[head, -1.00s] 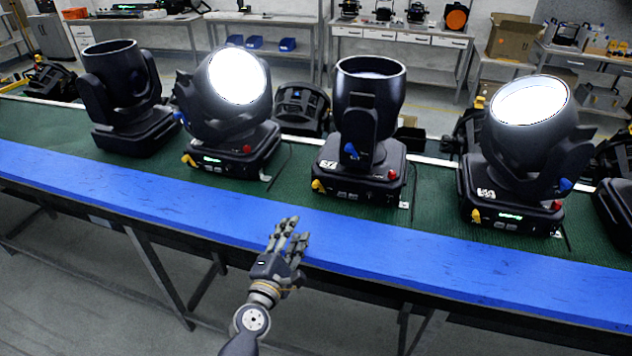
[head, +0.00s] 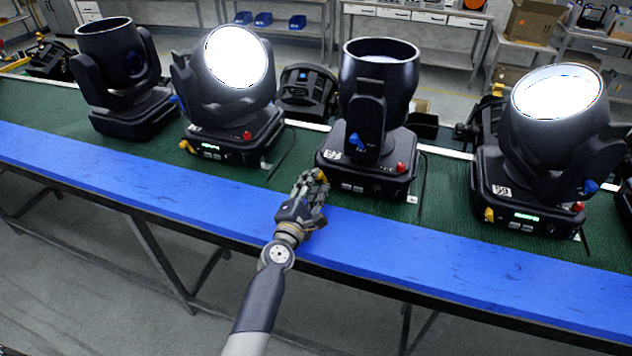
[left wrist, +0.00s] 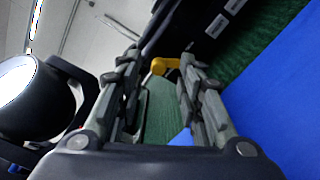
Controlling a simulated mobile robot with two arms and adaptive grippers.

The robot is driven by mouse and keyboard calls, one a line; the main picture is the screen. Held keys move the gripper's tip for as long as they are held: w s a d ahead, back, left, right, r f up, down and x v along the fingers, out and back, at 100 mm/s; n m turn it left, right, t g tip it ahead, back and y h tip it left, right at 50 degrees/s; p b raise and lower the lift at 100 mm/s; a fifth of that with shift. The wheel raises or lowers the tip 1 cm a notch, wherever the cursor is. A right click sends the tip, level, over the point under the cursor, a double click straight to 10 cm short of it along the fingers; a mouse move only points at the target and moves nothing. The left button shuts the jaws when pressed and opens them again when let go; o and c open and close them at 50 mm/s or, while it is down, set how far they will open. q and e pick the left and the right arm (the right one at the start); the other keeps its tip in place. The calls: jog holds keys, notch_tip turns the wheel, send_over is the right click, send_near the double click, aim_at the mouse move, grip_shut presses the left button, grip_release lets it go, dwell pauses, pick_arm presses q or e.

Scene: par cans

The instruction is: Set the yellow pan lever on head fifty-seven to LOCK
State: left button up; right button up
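Head fifty-seven (head: 362,160) is the dark moving-head light in the middle of the bench, its lamp pointing up; the small white label on its base appears to read 57. Its yellow pan lever (head: 321,175) is at the base's lower left corner, partly hidden by my left fingers. In the left wrist view the yellow lever (left wrist: 165,65) shows between and just beyond the fingertips. My left gripper (head: 312,180) has its fingers spread on either side of the lever, with a gap visible between them (left wrist: 160,75); contact cannot be told. My right gripper is not in view.
A blue tilt lever (head: 356,141) and a red knob (head: 400,167) are on the same head. Similar lights stand to the left (head: 232,125) and right (head: 545,180), the right one labelled 59. The blue front strip (head: 430,245) of the bench is clear.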

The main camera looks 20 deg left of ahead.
pick_arm(q)
jog(key=shift+w, duration=1)
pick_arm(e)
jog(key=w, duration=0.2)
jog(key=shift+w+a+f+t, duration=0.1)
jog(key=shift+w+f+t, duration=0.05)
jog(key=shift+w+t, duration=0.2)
pick_arm(q)
jog(key=c, duration=0.7)
grip_shut()
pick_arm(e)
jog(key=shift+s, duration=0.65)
